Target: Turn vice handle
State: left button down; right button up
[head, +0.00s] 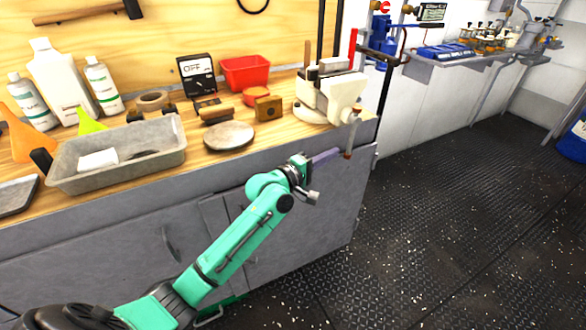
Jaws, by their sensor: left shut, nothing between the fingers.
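The vice (338,92) is pale cream and stands at the right end of the wooden workbench. Its handle (352,133) is a thin bar with brownish ends, hanging steeply down in front of the bench edge. My left gripper (337,154) comes up from the lower left on the green arm. It is shut and empty, with its fingertips close to the handle's lower end. I cannot tell whether they touch it. My right gripper is not in view.
A grey metal tray (167,160), white bottles (62,82), a red bin (246,72) and a round disc (229,136) sit on the workbench (255,158). Grey cabinet fronts lie below. The dark riveted floor (430,220) to the right is clear.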

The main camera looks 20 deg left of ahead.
pick_arm(q)
jog(key=v, duration=1)
jog(key=s+d+f+m+g+y, duration=0.3)
jog(key=s+f+m+g, duration=0.2)
jog(key=s+f+m, duration=0.45)
jog(key=s+a+f+m+g+y, duration=0.25)
jog(key=s+f+g, duration=0.2)
jog(key=s, duration=0.25)
jog(key=s+a+f+m+g+y, duration=0.25)
jog(key=s+a+f, duration=0.2)
jog(key=s, duration=0.25)
jog(key=s+f+g, duration=0.1)
jog(key=s+f, duration=0.1)
jog(key=f, duration=1.1)
jog(key=s+f+g, duration=0.1)
jog(key=s+f, duration=0.1)
jog(key=f, duration=1.1)
jog(key=s+a+f, duration=0.3)
jog(key=s+f, duration=0.9)
jog(key=s, duration=0.3)
notch_tip(320, 180, up, 14)
jog(key=p, duration=1.3)
jog(key=shift+s+f+g+y, duration=0.15)
jog(key=shift+s+g+y, duration=0.1)
jog(key=shift+g+y, duration=0.15)
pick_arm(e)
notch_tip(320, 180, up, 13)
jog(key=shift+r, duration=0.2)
